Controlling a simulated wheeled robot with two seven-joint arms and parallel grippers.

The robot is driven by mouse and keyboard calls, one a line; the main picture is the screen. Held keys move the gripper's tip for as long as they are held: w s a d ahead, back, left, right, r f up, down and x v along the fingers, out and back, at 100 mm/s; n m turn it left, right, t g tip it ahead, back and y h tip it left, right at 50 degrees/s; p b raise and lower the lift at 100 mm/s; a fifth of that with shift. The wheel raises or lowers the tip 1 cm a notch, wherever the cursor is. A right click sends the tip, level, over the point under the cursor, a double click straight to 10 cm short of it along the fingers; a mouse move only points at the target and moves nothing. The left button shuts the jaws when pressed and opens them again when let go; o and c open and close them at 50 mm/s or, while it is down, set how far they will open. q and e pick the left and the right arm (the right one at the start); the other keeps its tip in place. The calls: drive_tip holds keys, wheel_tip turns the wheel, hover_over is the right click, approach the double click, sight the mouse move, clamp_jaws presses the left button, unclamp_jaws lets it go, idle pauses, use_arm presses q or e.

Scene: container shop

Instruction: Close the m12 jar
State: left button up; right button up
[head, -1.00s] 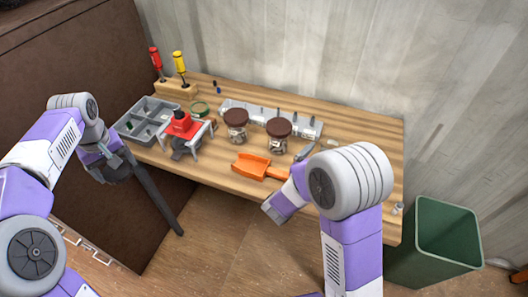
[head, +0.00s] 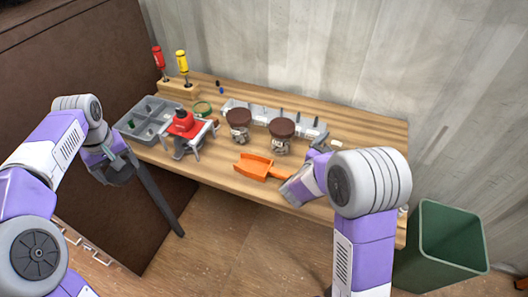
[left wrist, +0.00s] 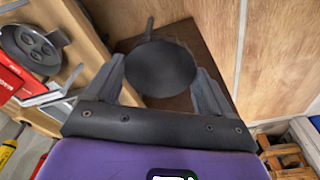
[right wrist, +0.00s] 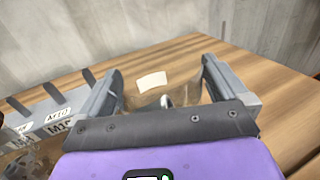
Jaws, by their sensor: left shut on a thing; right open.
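Two clear jars with brown lids stand on the bench: the left jar (head: 238,133) and the right jar (head: 280,145). Their labels are too small to read. My right gripper (head: 318,146) is open, low over the bench just right of the right jar. In the right wrist view a clear thing with a blank white label (right wrist: 152,81) lies between or beyond its fingers (right wrist: 165,80); I cannot tell if it is a jar. My left gripper (head: 112,170) is off the bench's left end, shut on a long dark bar (head: 160,203), seen end-on in the left wrist view (left wrist: 163,68).
A labelled rack (head: 258,112) stands behind the jars. An orange scoop (head: 254,167) lies in front. A red-topped device (head: 186,125), a grey divided tray (head: 150,120) and two screwdrivers (head: 183,66) are at left. A green bin (head: 445,245) stands on the floor at right.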

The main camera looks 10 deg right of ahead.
drive_tip(key=shift+c, duration=0.5)
drive_tip(key=c, duration=1.6)
use_arm(q)
wheel_tip(320, 180, up, 4)
drive_tip(key=p, duration=0.3)
drive_tip(key=shift+f+p, duration=0.1)
drive_tip(key=shift+p, duration=0.3)
use_arm(e)
wheel_tip(320, 180, up, 10)
use_arm(q)
drive_tip(key=s+d+f+m, duration=0.2)
drive_tip(key=s+d+f, duration=0.1)
drive_tip(key=f, duration=0.4)
drive_tip(key=s+d+f+m, duration=0.2)
drive_tip(key=d+f, duration=0.3)
drive_tip(key=f, duration=0.3)
drive_tip(key=s+d+f+m, duration=0.1)
drive_tip(key=s+d+f, duration=0.2)
drive_tip(key=f, duration=0.4)
drive_tip(key=shift+s+d+f+m+h, duration=0.15)
drive_tip(key=shift+s+d+m+h, duration=0.2)
drive_tip(key=shift+d, duration=0.3)
